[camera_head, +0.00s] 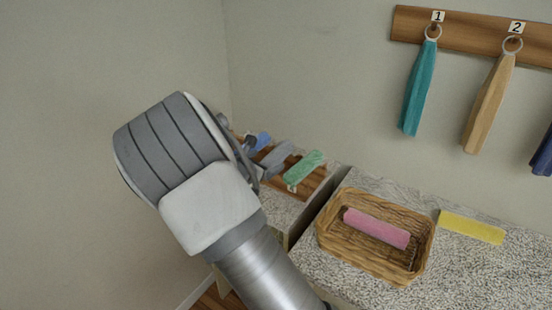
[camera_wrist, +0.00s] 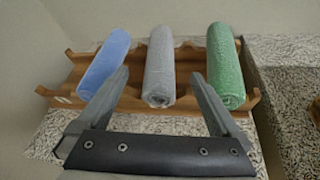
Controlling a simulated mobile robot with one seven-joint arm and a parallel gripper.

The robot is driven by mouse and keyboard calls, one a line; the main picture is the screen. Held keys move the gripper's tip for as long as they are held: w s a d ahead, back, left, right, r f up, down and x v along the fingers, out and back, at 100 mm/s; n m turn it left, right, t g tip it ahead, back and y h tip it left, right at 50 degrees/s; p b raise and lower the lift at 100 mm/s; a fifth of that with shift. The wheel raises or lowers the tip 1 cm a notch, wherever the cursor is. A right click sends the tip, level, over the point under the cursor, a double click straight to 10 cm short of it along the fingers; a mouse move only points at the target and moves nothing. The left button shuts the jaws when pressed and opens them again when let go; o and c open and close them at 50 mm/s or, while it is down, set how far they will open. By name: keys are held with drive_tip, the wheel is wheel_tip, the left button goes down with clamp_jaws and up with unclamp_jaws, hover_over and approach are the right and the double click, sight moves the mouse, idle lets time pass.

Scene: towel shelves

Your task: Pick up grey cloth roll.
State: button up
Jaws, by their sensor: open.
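The grey cloth roll (camera_wrist: 159,66) lies in the middle slot of a wooden rack (camera_wrist: 195,106), between a blue roll (camera_wrist: 104,62) and a green roll (camera_wrist: 224,65). In the head view the grey roll (camera_head: 277,158) is partly hidden near my wrist. My gripper (camera_wrist: 158,74) is open, with one finger on each side of the grey roll in the wrist view. The left finger overlaps the blue roll in the picture. I cannot tell how far the fingertips are above the rack. Nothing is held.
The rack stands on a speckled counter against the wall. To the right, a wicker basket (camera_head: 326,236) holds a pink roll (camera_head: 377,228). A yellow cloth (camera_head: 471,227) lies beyond it. Teal (camera_head: 418,88) and tan (camera_head: 489,103) towels hang from a wooden rail (camera_head: 462,38).

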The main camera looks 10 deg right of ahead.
sight(275, 157)
drive_tip(key=x, duration=0.8)
drive_tip(key=shift+w+f, duration=0.15)
drive_tip(key=shift+f, duration=0.1)
drive_tip(key=shift+c, duration=0.3)
drive_tip(key=c, duration=1.4)
drive_tip(key=shift+r, duration=0.1)
